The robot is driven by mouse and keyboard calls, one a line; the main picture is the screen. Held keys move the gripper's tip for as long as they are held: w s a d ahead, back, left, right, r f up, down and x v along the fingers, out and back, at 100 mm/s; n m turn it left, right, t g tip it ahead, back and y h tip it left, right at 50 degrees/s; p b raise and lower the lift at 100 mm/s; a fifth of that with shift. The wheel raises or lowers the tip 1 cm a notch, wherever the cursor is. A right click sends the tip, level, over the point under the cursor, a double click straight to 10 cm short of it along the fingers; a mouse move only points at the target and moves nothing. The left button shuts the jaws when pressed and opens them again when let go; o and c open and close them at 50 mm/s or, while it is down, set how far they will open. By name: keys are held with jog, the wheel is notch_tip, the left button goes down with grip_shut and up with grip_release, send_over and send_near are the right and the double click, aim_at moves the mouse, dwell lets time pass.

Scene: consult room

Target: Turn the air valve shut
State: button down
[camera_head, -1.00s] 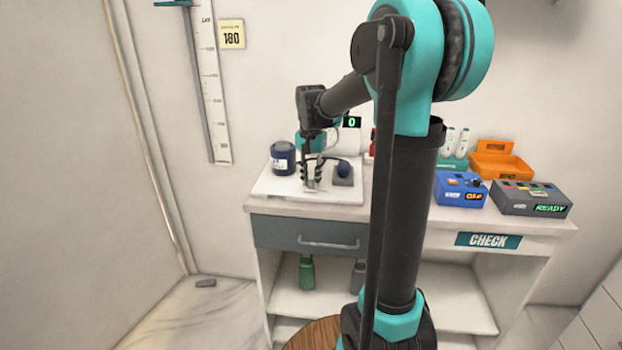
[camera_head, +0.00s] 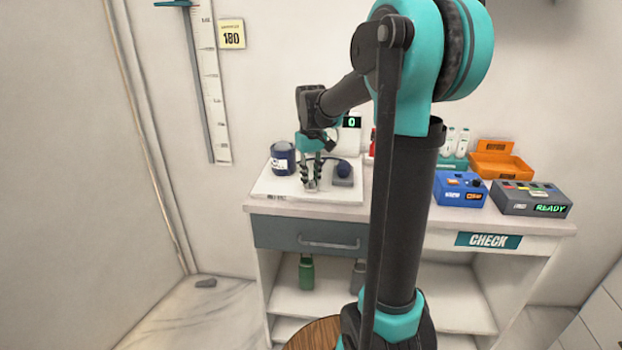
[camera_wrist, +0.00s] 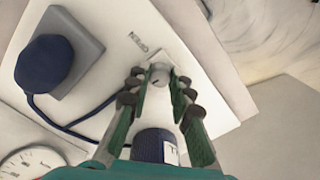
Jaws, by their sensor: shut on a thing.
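The air valve is a small light grey knob (camera_wrist: 159,74) on a white board (camera_wrist: 215,80), with an "OPEN" label printed beside it. In the wrist view the knob sits between the two fingertips of my gripper (camera_wrist: 158,85), which is shut on it. In the head view my gripper (camera_head: 311,182) points down at the front part of the board (camera_head: 280,190). There the knob is small and mostly hidden between the fingers. The way the knob is turned is too small to read.
A dark blue bulb (camera_head: 343,168) on a grey block stands right of my gripper, with a blue tube. A navy cylinder (camera_head: 283,160) stands to its left. A gauge (camera_wrist: 30,168) shows in the wrist view. Blue (camera_head: 460,189) and grey (camera_head: 530,197) boxes and an orange tray (camera_head: 503,166) stand farther right.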

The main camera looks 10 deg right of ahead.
aim_at(311, 181)
jog(key=shift+n, duration=0.9)
jog(key=c, duration=1.3)
grip_release()
jog(key=shift+c, duration=0.2)
notch_tip(311, 181, up, 12)
